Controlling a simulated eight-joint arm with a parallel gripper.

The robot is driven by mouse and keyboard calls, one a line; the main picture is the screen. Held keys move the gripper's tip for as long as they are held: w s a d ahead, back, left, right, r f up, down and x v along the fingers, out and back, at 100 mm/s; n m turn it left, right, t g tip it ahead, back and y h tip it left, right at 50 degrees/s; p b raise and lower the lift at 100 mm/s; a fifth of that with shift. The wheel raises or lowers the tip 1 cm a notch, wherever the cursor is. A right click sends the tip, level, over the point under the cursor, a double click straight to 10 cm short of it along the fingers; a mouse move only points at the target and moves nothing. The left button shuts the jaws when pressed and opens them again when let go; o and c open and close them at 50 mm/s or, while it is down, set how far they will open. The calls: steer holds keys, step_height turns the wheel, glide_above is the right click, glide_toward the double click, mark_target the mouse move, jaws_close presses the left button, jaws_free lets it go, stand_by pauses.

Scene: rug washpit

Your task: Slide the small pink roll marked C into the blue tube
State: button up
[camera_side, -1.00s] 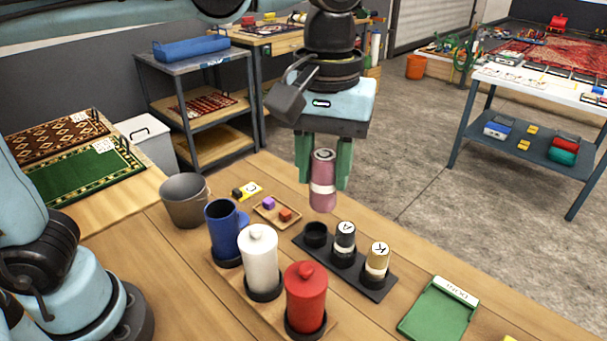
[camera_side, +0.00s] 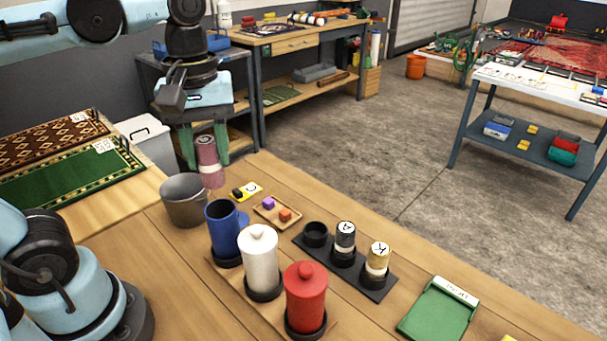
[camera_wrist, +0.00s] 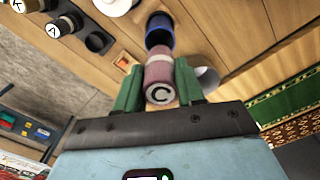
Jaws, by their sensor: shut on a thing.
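My gripper (camera_side: 206,150) is shut on the small pink roll (camera_side: 208,165), which is upright with a pale band around it. Its C mark shows on the end of the pink roll in the wrist view (camera_wrist: 160,76). The blue tube (camera_side: 223,220) stands upright and open at the top on the bench, at the back end of a row. In the side view the held roll is above and a little left of the blue tube, clear of it. In the wrist view the blue tube (camera_wrist: 159,32) appears just beyond the roll.
A white lidded tube (camera_side: 260,255) and a red lidded tube (camera_side: 306,290) stand in the blue tube's row. A grey bucket (camera_side: 184,202) stands close behind it. A black rack (camera_side: 350,265) holds rolls marked A and K beside an empty cup (camera_side: 315,236). A small tray (camera_side: 277,213) holds two blocks.

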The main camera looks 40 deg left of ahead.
mark_target(215, 186)
steer(key=shift+f, duration=2.25)
steer(key=shift+f, duration=0.5)
steer(key=shift+f, duration=0.35)
steer(key=shift+f, duration=0.35)
steer(key=shift+f, duration=0.35)
steer(key=shift+f, duration=0.6)
steer(key=o, duration=1.1)
